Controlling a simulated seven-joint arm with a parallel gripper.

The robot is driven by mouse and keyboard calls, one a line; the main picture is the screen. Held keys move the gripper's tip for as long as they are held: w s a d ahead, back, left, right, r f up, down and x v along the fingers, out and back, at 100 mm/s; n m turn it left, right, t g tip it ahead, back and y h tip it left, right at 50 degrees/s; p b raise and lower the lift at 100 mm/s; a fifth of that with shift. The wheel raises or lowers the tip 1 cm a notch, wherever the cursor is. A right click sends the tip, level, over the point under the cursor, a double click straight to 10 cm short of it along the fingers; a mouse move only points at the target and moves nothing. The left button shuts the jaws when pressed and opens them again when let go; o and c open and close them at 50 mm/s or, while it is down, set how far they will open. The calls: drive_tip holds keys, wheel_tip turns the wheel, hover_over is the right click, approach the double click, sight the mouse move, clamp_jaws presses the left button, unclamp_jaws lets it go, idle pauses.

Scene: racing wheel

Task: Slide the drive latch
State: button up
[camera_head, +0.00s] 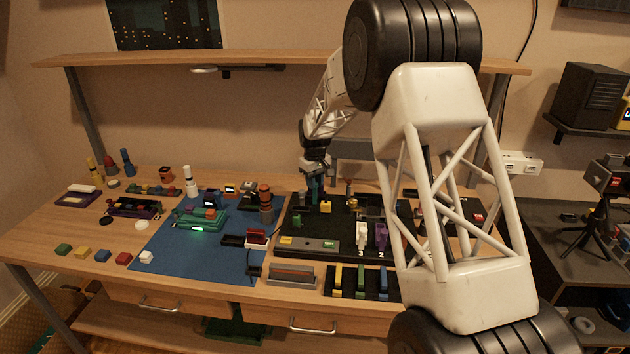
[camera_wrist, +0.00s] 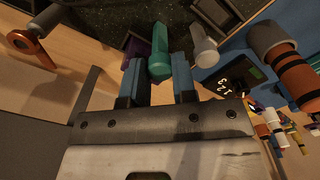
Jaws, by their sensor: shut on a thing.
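My gripper (camera_wrist: 158,75) shows at the bottom of the wrist view, with its two blue fingers shut on a teal-green peg-like piece (camera_wrist: 159,52). The piece stands by the edge of a dark speckled board (camera_wrist: 100,12). I cannot tell for sure whether this piece is the drive latch, as no label shows. In the head view my gripper (camera_head: 315,194) points down at the back left of the black board (camera_head: 290,243); the held piece cannot be made out there.
An orange-and-dark cylinder (camera_wrist: 287,65) stands to the right. In the head view a blue mat (camera_head: 165,255) with a green device (camera_head: 200,219) lies left of the board.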

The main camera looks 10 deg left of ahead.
drive_tip(key=shift+s, duration=0.25)
drive_tip(key=o, duration=0.9)
drive_tip(key=shift+r, duration=0.15)
drive_tip(key=shift+r, duration=3.75)
drive_tip(key=shift+r, duration=0.1)
